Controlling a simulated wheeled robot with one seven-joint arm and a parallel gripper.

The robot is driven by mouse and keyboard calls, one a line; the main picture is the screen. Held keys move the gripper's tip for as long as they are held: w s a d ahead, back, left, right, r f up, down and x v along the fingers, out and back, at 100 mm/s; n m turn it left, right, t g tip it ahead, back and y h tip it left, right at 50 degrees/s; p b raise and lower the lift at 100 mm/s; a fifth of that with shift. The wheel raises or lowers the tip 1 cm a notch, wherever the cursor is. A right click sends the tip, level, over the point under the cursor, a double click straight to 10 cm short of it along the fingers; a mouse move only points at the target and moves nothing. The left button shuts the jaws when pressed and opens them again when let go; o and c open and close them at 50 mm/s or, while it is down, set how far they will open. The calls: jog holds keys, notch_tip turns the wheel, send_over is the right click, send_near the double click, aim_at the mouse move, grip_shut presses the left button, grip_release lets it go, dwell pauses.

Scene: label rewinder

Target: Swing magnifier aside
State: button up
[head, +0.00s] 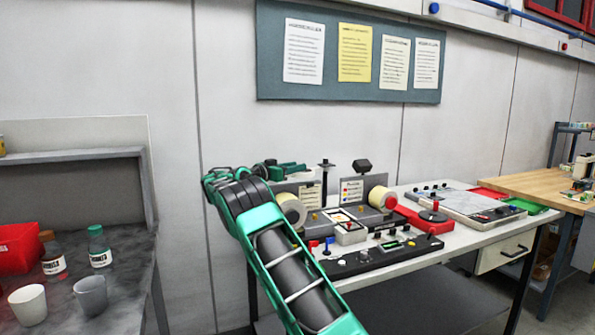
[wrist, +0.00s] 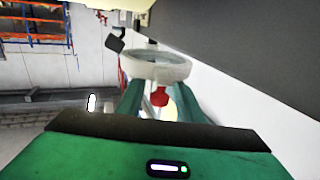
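The magnifier shows in the wrist view as a pale grey ring (wrist: 157,68) just past my fingertips, with a red knob (wrist: 160,97) below it. My gripper (wrist: 158,100) is open. Its two green fingers stand on either side of the red knob, with a visible gap on each side. I cannot tell whether a fingertip touches the ring. In the head view my gripper (head: 290,169) is above the back left of the rewinder bench (head: 410,259), and the magnifier ring cannot be made out there.
The rewinder has two label rolls (head: 292,208) (head: 382,199) and a black control panel (head: 385,255) in front. A black lamp-like head (head: 362,165) stands behind. A side table at left holds cups (head: 28,304) and bottles (head: 99,247). A notice board (head: 262,50) hangs behind.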

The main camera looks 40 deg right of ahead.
jog(key=s+a, duration=0.1)
jog(key=a, duration=0.9)
jog(key=shift+a, duration=0.35)
jog(key=shift+f, duration=0.1)
